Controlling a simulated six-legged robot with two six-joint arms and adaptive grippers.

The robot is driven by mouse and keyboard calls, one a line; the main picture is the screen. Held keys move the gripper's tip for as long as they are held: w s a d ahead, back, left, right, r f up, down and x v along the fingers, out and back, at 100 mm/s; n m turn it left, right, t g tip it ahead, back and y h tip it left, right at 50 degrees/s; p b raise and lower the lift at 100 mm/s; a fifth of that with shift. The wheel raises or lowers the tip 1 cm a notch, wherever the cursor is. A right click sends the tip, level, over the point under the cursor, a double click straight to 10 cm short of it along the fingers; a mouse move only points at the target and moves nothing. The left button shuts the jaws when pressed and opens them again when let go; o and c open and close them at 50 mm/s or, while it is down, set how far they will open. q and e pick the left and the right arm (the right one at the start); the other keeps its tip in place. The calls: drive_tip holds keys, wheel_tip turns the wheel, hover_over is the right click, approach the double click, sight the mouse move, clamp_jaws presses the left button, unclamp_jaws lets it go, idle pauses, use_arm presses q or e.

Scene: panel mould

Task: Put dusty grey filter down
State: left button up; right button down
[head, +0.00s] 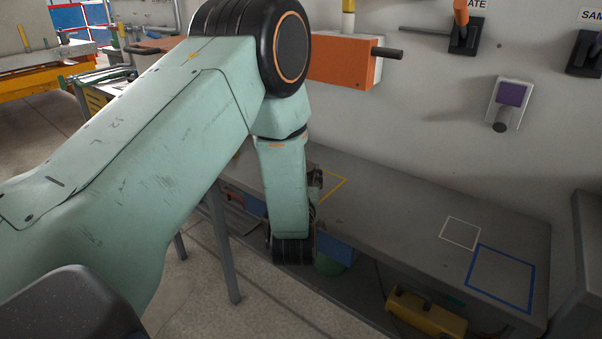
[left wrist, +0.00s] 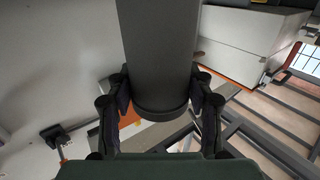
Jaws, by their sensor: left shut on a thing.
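A dark grey cylinder, the filter (left wrist: 162,50), fills the upper middle of the left wrist view. My left gripper (left wrist: 160,88) is shut on it, with one finger on each side. Its round rim faces the camera and its far end runs out of the top of the picture. In the head view my left arm comes in from the left and bends down over the grey bench (head: 395,222). It hides the filter and most of the gripper there. My right gripper is in neither view.
The bench top bears a yellow outline (head: 335,188), partly covered by my arm, a white outline (head: 461,233) and a blue outline (head: 502,278); both of the latter are empty. An orange box (head: 343,62) and a purple-faced switch (head: 512,93) are on the wall. A yellow case (head: 426,312) sits below.

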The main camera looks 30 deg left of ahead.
use_arm(q)
drive_tip(key=o, duration=1.1)
drive_tip(key=shift+w+f, duration=0.1)
drive_tip(key=shift+f, duration=0.05)
drive_tip(key=shift+o, duration=1.3)
